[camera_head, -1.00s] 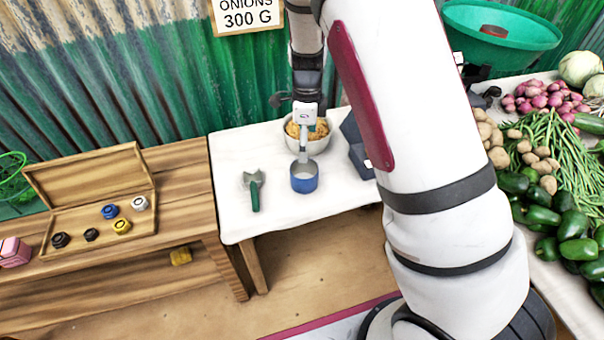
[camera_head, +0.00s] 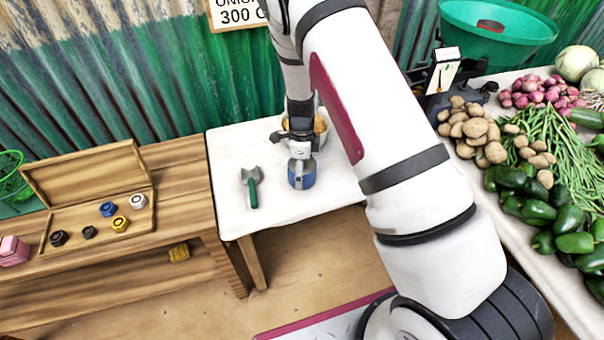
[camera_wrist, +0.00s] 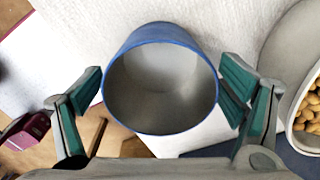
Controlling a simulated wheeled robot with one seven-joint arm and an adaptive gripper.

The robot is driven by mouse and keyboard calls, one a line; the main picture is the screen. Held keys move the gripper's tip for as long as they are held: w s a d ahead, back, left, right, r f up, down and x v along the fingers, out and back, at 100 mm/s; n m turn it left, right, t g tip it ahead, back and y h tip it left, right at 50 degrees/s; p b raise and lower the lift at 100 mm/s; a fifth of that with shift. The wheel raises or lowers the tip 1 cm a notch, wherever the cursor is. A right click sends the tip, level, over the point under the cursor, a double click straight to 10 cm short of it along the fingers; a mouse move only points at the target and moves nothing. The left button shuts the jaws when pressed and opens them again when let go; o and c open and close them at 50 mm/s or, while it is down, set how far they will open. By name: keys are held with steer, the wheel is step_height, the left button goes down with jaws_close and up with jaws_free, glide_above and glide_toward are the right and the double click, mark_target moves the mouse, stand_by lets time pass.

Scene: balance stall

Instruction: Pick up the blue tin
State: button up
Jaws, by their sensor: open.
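The blue tin (camera_head: 303,177) stands upright on the white-covered table (camera_head: 225,160). In the wrist view the tin (camera_wrist: 160,80) shows its blue rim and an empty grey inside. My gripper (camera_head: 300,158) is above and partly in front of the tin in the head view. In the wrist view my gripper (camera_wrist: 164,92) is open, with one green-padded finger on each side of the tin. The right finger is very close to the tin's wall; whether it touches, I cannot tell.
A green-handled scoop (camera_head: 252,187) lies left of the tin. A bowl of yellowish food (camera_head: 319,127) stands behind my gripper; it also shows at the right of the wrist view (camera_wrist: 300,85). A wooden box (camera_head: 75,220) with coloured weights is further left. Vegetables (camera_head: 540,190) cover the right table.

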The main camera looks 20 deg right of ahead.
steer(key=shift+f, duration=0.85)
steer(key=shift+c, duration=0.3)
steer(key=c, duration=1.2)
steer(key=shift+r, duration=0.1)
